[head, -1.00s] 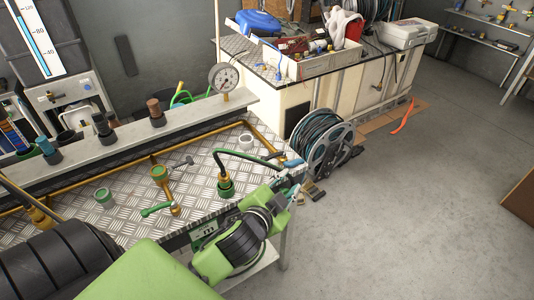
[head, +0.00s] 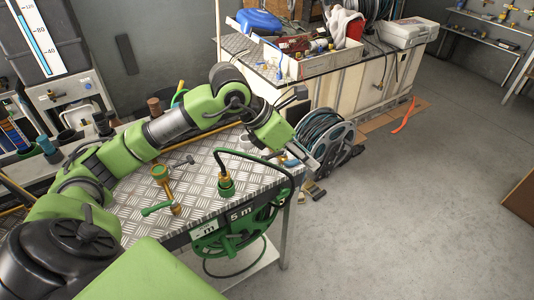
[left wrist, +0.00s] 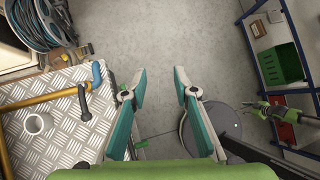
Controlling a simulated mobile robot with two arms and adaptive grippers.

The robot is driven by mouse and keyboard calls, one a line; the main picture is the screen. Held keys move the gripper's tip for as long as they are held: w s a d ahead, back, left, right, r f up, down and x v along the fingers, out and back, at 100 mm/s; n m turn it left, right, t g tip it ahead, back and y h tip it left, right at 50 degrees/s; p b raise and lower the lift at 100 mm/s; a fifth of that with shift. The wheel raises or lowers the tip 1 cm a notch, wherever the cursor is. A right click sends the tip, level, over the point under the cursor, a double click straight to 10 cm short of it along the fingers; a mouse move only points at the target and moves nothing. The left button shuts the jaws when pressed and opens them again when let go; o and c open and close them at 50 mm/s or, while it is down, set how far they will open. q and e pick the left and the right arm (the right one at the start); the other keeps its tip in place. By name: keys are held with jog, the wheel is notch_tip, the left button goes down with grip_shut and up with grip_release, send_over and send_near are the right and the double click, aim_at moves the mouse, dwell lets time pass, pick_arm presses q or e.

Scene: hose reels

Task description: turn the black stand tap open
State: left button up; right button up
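A green lever (head: 157,209) is lower on this pipe. My left gripper (head: 304,154) is at the bench's far right corner, well right of the dark lever. In the left wrist view, the left gripper (left wrist: 160,74) has its fingers apart with only floor between them. A blue-handled tap (left wrist: 97,73) on a brass pipe is left of the fingers, not touching. A green arm, apparently my right one, shows small at right; its fingers are unclear.
A green hose reel (head: 240,220) hangs at the bench front, its hose running up to a brass fitting (head: 226,184). A grey hose reel (head: 328,143) stands on the floor beyond the corner.

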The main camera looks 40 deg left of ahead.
pick_arm(q)
jog(key=a+r+n+y, duration=0.1)
jog(key=a+y, duration=0.5)
jog(key=a, duration=0.9)
jog(key=p, duration=0.4)
send_near(269, 157)
jog(key=shift+g, duration=0.3)
jog(key=x, duration=0.6)
jog(key=shift+w+a+f, duration=0.1)
jog(key=shift+w+a, duration=0.1)
jog(key=shift+w, duration=0.25)
jog(key=shift+w+f, duration=0.25)
jog(key=shift+f, duration=0.35)
grip_shut()
